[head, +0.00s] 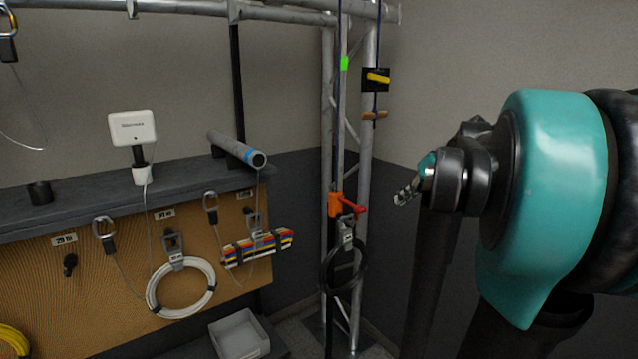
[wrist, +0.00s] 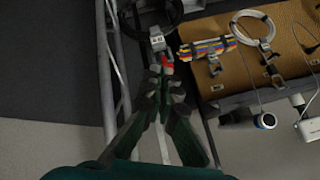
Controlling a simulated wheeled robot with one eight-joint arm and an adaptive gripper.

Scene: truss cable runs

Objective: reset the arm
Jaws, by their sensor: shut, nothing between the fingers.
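My arm with its teal joint cover fills the right side of the head view. My gripper (head: 405,194) shows there only as a small dark, metallic end, in the air to the right of the truss (head: 370,150). In the wrist view my gripper (wrist: 163,78) has its two fingers together, with nothing held between them. Beyond the fingertips in that view lie a red handle (wrist: 167,62) and a grey tag (wrist: 157,43). I cannot tell from this view how far away they are.
An orange clamp with a red handle (head: 346,206) and a black cable coil (head: 343,266) are on the truss. To its left, a board holds a white coil (head: 181,288) and several coloured strips (head: 258,247). A grey tube (head: 236,148) lies on the dark shelf (head: 85,203).

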